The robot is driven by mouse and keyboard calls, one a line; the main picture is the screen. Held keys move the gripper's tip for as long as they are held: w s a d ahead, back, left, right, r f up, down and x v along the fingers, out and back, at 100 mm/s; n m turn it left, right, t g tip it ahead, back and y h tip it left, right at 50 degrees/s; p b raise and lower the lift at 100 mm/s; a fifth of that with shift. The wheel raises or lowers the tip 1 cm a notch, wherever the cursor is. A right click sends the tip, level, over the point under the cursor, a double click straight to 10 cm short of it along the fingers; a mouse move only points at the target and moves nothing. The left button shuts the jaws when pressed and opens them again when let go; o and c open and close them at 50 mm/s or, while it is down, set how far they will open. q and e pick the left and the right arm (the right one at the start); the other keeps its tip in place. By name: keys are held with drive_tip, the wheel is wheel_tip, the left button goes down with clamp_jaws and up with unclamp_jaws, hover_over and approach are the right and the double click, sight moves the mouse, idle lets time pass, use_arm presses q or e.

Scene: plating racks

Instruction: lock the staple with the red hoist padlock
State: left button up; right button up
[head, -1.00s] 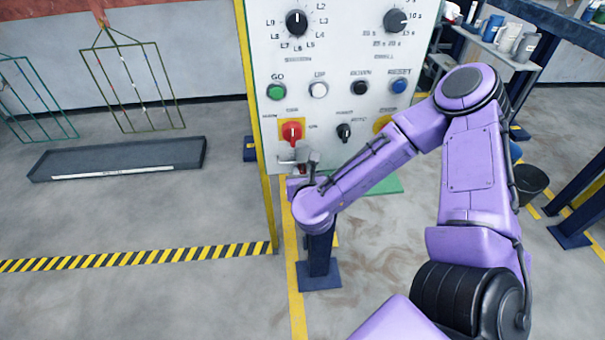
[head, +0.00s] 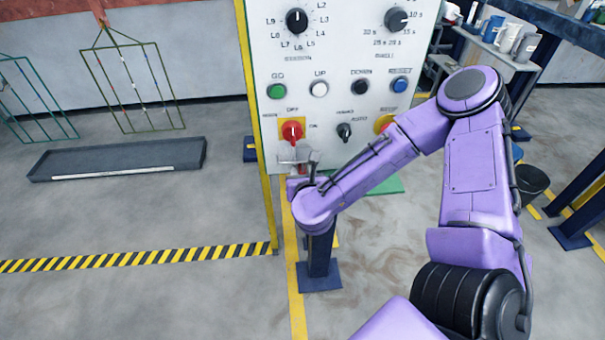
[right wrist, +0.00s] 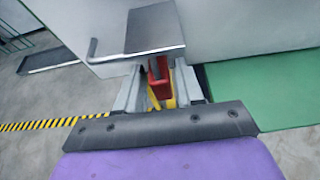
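The red padlock (right wrist: 160,80) is between the two fingers of my right gripper (right wrist: 159,93) in the right wrist view, with both fingers against its sides. Its shackle is mostly hidden, so I cannot tell whether it is through anything. Just beyond it is a grey plate (right wrist: 155,28) with a bent grey rod (right wrist: 94,48) at its left; I cannot clearly make out the staple. In the head view, my right gripper (head: 300,170) is at the panel's lower edge, below the red rotary switch (head: 291,130), largely hidden by my wrist. My left gripper is out of view.
The white control panel (head: 330,50) stands ahead on a dark blue post (head: 319,255), with a yellow upright (head: 258,130) at its left. A grey trough (head: 120,156) lies on the floor at left. A shelf and black bucket (head: 531,181) are at right.

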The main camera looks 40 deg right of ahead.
drive_tip(key=shift+o, duration=1)
drive_tip(key=p+v, duration=0.6)
drive_tip(key=v, duration=0.4)
drive_tip(key=shift+s+a+r, duration=0.15)
drive_tip(key=shift+s, duration=0.05)
